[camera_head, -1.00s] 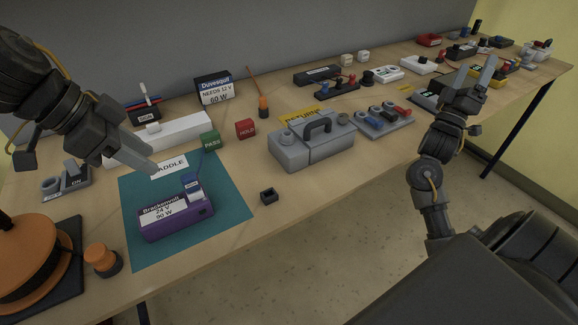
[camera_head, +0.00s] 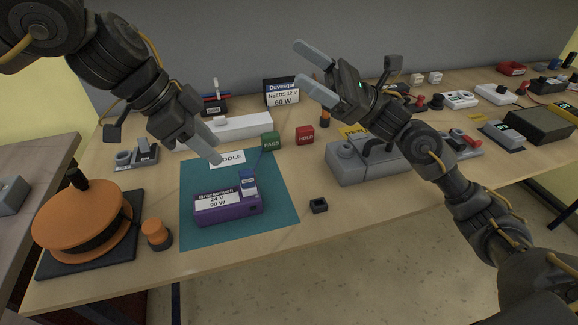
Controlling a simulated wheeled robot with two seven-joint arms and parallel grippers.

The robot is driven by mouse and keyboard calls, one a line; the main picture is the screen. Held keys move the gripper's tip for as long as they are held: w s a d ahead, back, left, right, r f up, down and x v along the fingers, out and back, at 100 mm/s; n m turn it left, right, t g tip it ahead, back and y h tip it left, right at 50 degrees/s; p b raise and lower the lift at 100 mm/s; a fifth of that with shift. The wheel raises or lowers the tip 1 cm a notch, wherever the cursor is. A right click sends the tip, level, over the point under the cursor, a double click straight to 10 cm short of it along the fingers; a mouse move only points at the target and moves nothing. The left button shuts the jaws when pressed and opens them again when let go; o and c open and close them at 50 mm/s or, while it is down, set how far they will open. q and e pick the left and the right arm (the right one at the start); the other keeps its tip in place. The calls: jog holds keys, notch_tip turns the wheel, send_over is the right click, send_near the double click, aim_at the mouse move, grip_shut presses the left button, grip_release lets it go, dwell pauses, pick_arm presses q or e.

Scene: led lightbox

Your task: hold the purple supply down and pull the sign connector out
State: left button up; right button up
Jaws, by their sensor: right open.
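The purple supply (camera_head: 230,212), labelled "Brackenvoll 24 V 90 W", lies on the teal mat (camera_head: 275,215). A blue connector with a white label (camera_head: 248,181) stands at the supply's upper right end and appears seated in it. My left gripper (camera_head: 217,155) hangs above and behind the supply, apart from it, with its fingers pointing down; I cannot tell how far they are apart. My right gripper (camera_head: 303,66) is open and empty, raised above the back of the table, up and right of the supply, fingers pointing left.
A green PASS block (camera_head: 270,142) and red HOLD block (camera_head: 305,135) stand behind the mat. A small black socket (camera_head: 318,206) lies right of it. A grey case (camera_head: 350,170) is further right, an orange reel (camera_head: 85,225) left. A Duvesquil supply (camera_head: 282,92) stands behind.

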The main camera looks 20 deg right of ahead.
jog(key=a+f+g+h, duration=0.1)
jog(key=a+f+h, duration=0.2)
jog(key=a+f, duration=0.15)
jog(key=m+g+h, duration=0.1)
jog(key=g+h, duration=0.1)
jog(key=h, duration=0.6)
send_near(242, 199)
jog(key=shift+w+d+f, duration=0.2)
jog(key=shift+w+f, duration=0.2)
jog(key=shift+w, duration=0.05)
jog(key=shift+w+d+f, duration=0.2)
jog(key=shift+w+f, duration=0.15)
jog(key=shift+w, duration=0.15)
jog(key=x, duration=1)
jog(key=shift+s+a+f, duration=0.15)
jog(key=shift+a+f, duration=0.05)
jog(key=shift+a, duration=0.15)
jog(key=c, duration=1.4)
jog(key=o, duration=0.6)
jog(key=c, duration=0.4)
